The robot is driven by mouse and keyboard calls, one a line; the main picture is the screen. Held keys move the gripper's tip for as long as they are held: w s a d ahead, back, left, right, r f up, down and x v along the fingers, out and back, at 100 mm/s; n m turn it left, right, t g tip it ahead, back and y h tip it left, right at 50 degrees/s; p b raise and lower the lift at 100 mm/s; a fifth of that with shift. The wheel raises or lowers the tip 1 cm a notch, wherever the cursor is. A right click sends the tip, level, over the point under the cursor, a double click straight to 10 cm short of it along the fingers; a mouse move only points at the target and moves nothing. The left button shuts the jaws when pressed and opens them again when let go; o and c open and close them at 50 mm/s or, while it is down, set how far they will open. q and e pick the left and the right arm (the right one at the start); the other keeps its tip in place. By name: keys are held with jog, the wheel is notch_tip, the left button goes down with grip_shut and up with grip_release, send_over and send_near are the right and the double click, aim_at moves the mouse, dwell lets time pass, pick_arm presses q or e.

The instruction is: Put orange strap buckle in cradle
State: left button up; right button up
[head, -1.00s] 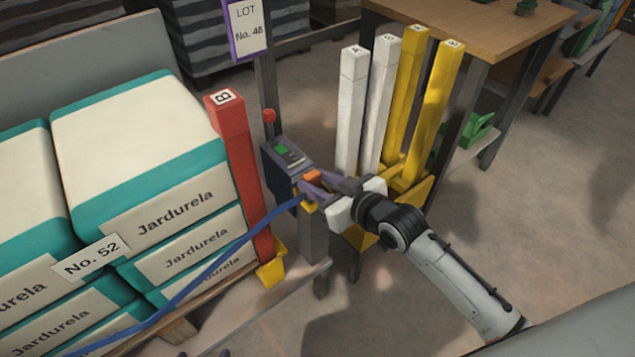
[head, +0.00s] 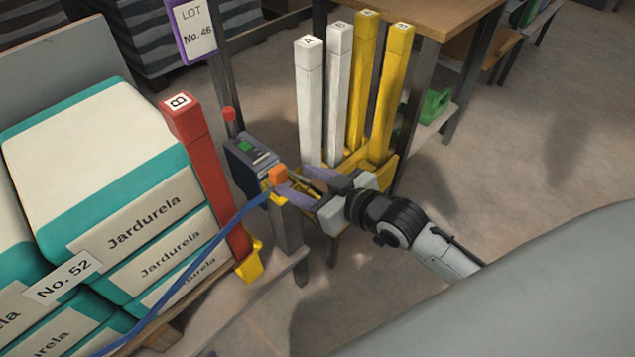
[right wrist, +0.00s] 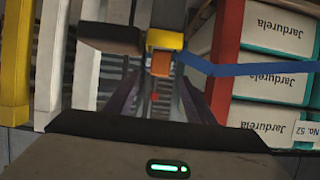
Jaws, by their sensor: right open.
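The orange buckle (head: 278,174) sits at the end of the blue strap (head: 228,222), at a small yellow cradle (head: 268,184) beside the grey device. The buckle (right wrist: 161,64) also shows in the right wrist view, just against the yellow cradle part (right wrist: 164,40). I cannot tell how fully it is seated. My right gripper (head: 292,182) is open, its purple fingers apart and pulled back a little from the buckle. In the right wrist view the fingers (right wrist: 158,84) stand either side of the buckle, with nothing between them.
The grey device (head: 250,160) with a green screen stands behind the cradle. A red post (head: 205,165) and stacked Jardurela sacks (head: 100,165) are to the left. White posts (head: 308,105) and yellow posts (head: 388,100) rise behind my right gripper. Floor at right is open.

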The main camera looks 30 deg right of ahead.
jog(key=v, duration=0.5)
jog(key=s+a+f+m+g+h, duration=0.1)
jog(key=s+a+f+g, duration=0.3)
jog(key=s+f, duration=1.1)
jog(key=shift+s+a+m+h+p, duration=0.25)
jog(key=shift+s+m+h+p, duration=0.05)
jog(key=shift+p, duration=0.1)
